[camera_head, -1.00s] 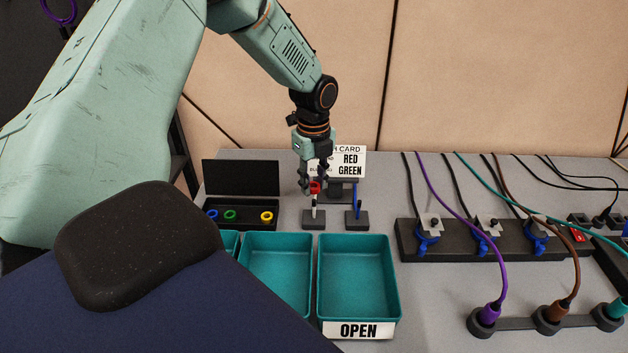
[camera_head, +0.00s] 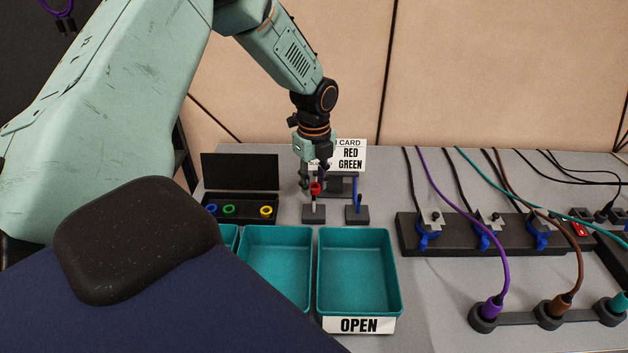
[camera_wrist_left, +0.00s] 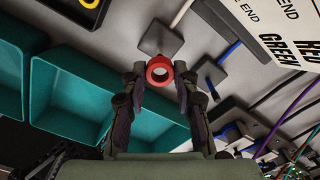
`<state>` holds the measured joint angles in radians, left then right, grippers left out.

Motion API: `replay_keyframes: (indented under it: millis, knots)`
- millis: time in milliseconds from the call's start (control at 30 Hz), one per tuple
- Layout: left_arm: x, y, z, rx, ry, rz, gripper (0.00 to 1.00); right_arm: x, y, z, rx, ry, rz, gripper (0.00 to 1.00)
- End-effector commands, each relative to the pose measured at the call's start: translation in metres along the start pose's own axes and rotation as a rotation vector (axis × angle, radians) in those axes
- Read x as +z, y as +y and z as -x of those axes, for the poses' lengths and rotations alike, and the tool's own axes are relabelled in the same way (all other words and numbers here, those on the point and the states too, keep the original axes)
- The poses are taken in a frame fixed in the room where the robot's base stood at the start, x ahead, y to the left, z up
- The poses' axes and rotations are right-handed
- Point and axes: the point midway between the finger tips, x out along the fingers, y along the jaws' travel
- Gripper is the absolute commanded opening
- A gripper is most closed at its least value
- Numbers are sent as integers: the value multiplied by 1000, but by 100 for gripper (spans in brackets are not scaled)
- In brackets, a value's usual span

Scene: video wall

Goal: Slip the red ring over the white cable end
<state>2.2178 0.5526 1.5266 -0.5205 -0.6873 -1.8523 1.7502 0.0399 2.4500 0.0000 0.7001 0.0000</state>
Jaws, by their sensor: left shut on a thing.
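The red ring (camera_head: 316,188) is gripped between the fingertips of my left gripper (camera_head: 315,183). In the left wrist view, the ring (camera_wrist_left: 160,69) sits between the two fingertips (camera_wrist_left: 160,75), its hole facing the camera with only pale grey showing through. The white cable end (camera_head: 314,204) stands upright on a small dark base (camera_head: 313,215). In the head view the ring appears right at its top. In the wrist view the white cable end (camera_wrist_left: 182,12) shows beyond the ring and apart from it. My right gripper is not in view.
A blue cable end (camera_head: 358,197) stands close on the right. A black case (camera_head: 240,205) with blue, green and yellow rings is at left. Teal bins (camera_head: 358,270) are in front. A card (camera_head: 350,156) stands behind. Plugged cables and a black strip (camera_head: 465,248) fill the right.

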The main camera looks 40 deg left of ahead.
Motion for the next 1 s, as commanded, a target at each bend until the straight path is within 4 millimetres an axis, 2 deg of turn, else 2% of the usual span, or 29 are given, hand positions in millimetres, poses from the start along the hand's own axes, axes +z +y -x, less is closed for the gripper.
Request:
replay_keyframes:
  millis: [1000]
  knots:
    - [0, 0, -2, 0, 0, 0, 19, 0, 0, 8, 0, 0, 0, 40]
